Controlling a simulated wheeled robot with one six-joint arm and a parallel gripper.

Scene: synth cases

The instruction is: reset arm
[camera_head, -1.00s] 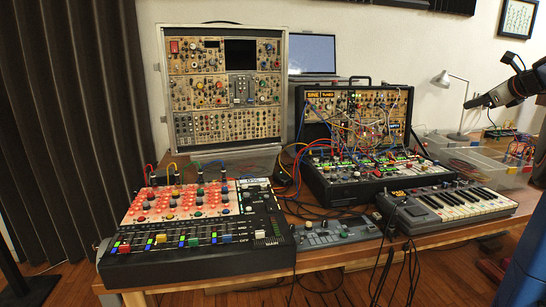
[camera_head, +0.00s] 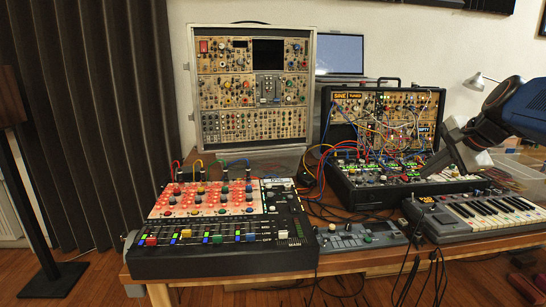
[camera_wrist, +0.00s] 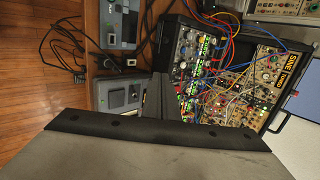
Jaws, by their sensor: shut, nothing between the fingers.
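My gripper (camera_head: 440,162) is at the right of the head view, below my blue arm link, and points down and left. It appears in front of the right side of the open synth case (camera_head: 337,183). In the wrist view my gripper's dark fingers (camera_wrist: 159,85) show close together, shut and empty. The case's patched modules (camera_wrist: 250,90) lie to their right in that view. I cannot tell whether the fingers touch the case.
A red-panelled mixer (camera_head: 215,202) stands at the table's left front. A small grey device (camera_head: 350,239) and a keyboard (camera_head: 480,215) line the front edge (camera_head: 230,276). Patch cables (camera_head: 368,145) loop over the case.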

